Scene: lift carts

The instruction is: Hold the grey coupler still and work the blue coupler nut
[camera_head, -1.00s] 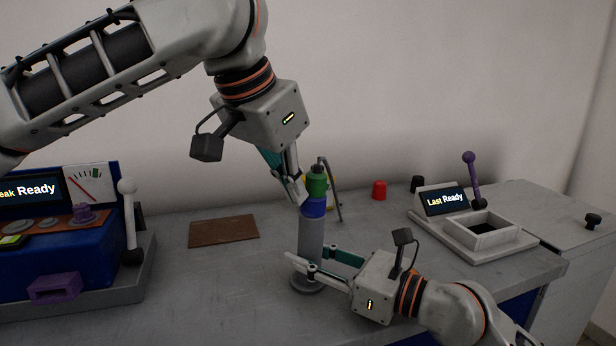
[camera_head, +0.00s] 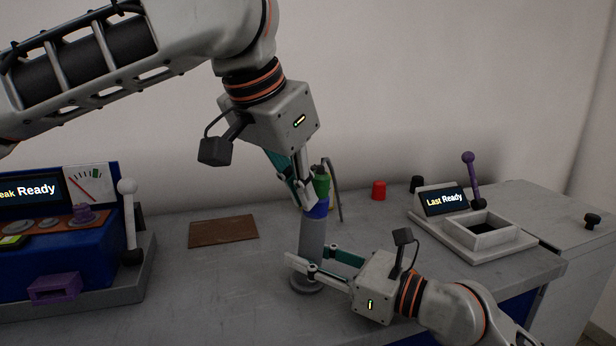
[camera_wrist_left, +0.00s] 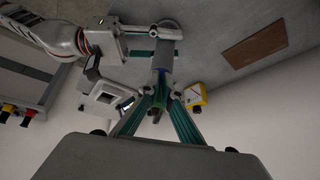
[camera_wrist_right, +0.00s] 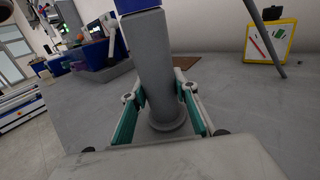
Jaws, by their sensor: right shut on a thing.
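The grey coupler (camera_head: 312,240) is an upright post with a round foot on the bench; it leans slightly right at the top. The blue coupler nut (camera_head: 317,208) sits on it, below a green part (camera_head: 322,184). My right gripper (camera_head: 308,258) is shut on the lower grey coupler; the right wrist view shows the coupler (camera_wrist_right: 147,70) between its fingers. My left gripper (camera_head: 306,200) points down from above, its fingertips at the nut and green part. In the left wrist view its fingers (camera_wrist_left: 161,100) lie either side of the post; their contact is hidden.
A blue console (camera_head: 60,250) with a white lever stands at the left. A grey box unit (camera_head: 480,235) with a "Last Ready" screen and purple lever stands at the right. A brown mat (camera_head: 223,231) lies flat.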

